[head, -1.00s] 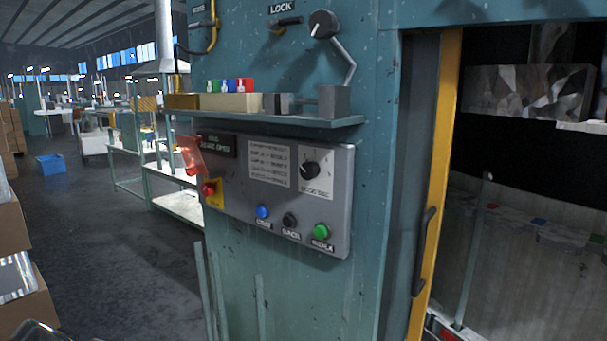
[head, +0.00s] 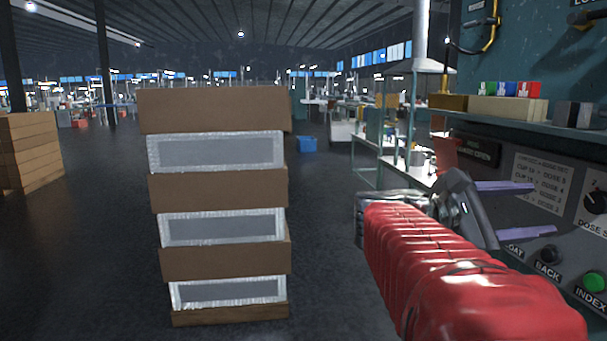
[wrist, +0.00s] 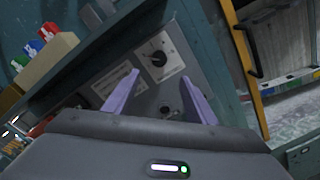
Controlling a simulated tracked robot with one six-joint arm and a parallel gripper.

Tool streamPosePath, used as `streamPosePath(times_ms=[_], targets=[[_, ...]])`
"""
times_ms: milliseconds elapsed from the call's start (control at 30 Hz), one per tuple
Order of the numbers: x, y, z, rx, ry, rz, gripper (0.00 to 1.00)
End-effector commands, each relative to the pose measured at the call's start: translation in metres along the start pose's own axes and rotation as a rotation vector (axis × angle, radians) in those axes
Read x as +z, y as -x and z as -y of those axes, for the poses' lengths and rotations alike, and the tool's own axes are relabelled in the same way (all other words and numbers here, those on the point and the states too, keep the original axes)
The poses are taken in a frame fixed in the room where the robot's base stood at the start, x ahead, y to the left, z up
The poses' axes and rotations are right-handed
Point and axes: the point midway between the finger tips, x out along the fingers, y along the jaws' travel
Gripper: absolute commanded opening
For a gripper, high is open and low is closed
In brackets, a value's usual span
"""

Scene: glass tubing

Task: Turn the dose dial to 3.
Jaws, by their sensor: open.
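The dose dial (head: 595,201) is a dark round knob on a light plate at the right edge of the head view, partly cut off. In the wrist view the whole dial (wrist: 158,58) shows, with a white pointer mark; its setting is too small to read. My gripper (head: 535,208) has two purple fingers, apart and empty, in front of the control panel to the left of the dial. In the wrist view my gripper (wrist: 160,88) points at the panel, with the dial beyond and slightly above the gap between the fingertips. The fingers do not touch the dial.
A printed card (head: 540,185) is left of the dial. The BACK button (head: 550,255) and green INDEX button (head: 594,281) are below. A shelf (head: 510,117) with blocks and coloured pieces juts out above the panel. Stacked boxes (head: 213,108) stand left, with open floor around.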

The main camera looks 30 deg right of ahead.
Motion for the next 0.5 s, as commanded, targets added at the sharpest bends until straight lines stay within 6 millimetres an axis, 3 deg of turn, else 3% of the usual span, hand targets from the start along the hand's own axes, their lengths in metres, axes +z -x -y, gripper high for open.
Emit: streamPosePath(times_ms=[500], targets=[[0.0017, -0.0061, -0.0005, 0.0, 0.003, 0.008, 0.51]])
